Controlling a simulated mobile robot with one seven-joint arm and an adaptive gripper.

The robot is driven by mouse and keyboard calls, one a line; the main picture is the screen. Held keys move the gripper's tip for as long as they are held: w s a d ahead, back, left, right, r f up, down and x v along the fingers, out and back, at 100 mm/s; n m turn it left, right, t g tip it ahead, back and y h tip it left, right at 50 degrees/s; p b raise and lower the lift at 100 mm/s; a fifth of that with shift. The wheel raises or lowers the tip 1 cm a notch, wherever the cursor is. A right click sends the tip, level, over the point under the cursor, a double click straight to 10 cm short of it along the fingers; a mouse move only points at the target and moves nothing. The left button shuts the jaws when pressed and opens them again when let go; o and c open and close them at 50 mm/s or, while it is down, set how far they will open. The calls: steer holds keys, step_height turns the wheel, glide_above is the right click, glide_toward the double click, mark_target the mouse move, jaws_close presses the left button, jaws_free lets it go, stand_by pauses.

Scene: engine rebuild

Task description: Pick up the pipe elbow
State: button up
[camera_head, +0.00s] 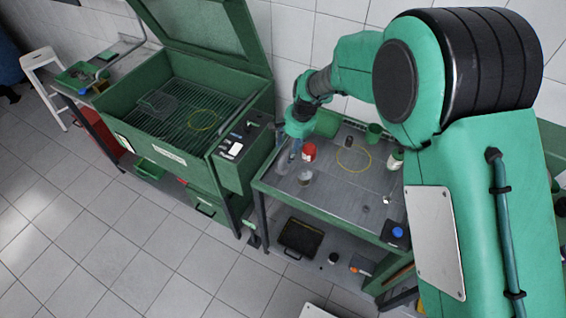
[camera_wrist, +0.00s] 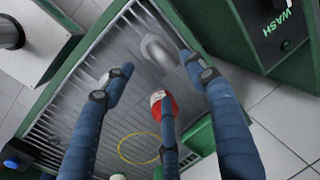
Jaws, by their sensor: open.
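A grey, curved piece that looks like the pipe elbow (camera_wrist: 158,50) lies on the metal table top in the wrist view, beside the tip of one finger. In the head view it is a small pale shape (camera_head: 283,163) below my gripper (camera_head: 292,152), partly hard to make out. My gripper (camera_wrist: 156,82) is open above the table, with its blue fingers spread and nothing held. From the wrist view I cannot tell whether the finger touches the grey piece. A red can (camera_wrist: 164,103) stands near the lower finger, which hides part of it.
A small metallic cup (camera_head: 304,178) and the red can (camera_head: 309,152) stand close by on the table (camera_head: 330,200). A yellow ring (camera_head: 353,160) lies to the right. The green parts washer (camera_head: 165,155) stands left of the table. The table's front middle is fairly clear.

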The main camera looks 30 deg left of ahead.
mark_target(286, 157)
steer(key=shift+a+f, duration=0.1)
steer(key=shift+f, duration=0.25)
steer(key=shift+a+f+b, duration=0.15)
steer(key=shift+a+f, duration=0.05)
steer(key=shift+f, duration=0.65)
steer(key=shift+a+f+b, duration=0.15)
steer(key=shift+f, duration=0.7)
steer(key=shift+a+f+b, duration=0.15)
steer(key=shift+a+f, duration=0.05)
steer(key=shift+f, duration=0.65)
jaws_close()
